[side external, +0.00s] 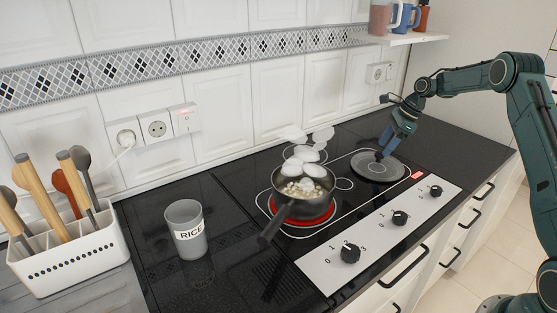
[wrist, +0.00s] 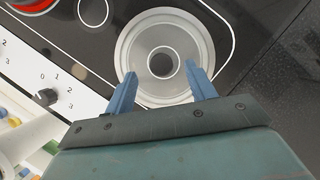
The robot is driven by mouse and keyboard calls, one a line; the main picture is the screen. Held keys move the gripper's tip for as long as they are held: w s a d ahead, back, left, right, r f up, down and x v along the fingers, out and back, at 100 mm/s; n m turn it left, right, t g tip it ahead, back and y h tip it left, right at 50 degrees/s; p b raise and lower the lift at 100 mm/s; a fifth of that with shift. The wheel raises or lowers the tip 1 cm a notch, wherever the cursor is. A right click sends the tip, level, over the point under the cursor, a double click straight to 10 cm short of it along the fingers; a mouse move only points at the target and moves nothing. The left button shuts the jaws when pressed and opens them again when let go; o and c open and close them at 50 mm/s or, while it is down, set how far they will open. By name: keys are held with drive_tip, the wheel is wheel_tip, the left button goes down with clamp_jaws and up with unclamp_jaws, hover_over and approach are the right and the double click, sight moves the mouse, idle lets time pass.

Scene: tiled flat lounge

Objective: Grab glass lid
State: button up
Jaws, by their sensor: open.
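The glass lid (side external: 378,168) lies flat on the right-hand part of the black cooktop in the side external view. It is round and see-through grey, with a dark knob at its middle. In the wrist view the lid (wrist: 191,40) fills the upper middle, with its round knob (wrist: 161,63) seen from above. My gripper (side external: 384,153) is over the lid, pointing down. In the wrist view my gripper (wrist: 164,80) has its two blue fingers apart, one at each side below the knob, with nothing between them. I cannot tell the exact height of the fingertips above the lid.
A pan (side external: 303,198) with pale pieces and steam stands on a glowing red burner left of the lid. A rice canister (side external: 185,230) and a white utensil holder (side external: 72,262) stand further left. Control knobs (side external: 400,218) line the front panel. A shelf (side external: 405,38) hangs above.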

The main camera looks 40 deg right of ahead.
sight(380, 153)
drive_tip(key=shift+x, duration=2.35)
drive_tip(key=shift+d, duration=0.15)
drive_tip(key=shift+c, duration=0.4)
clamp_jaws()
drive_tip(key=shift+r, duration=0.1)
drive_tip(key=shift+r, duration=0.8)
drive_tip(key=shift+v, duration=0.95)
drive_tip(key=s+d, duration=1.2)
drive_tip(key=shift+d, duration=0.3)
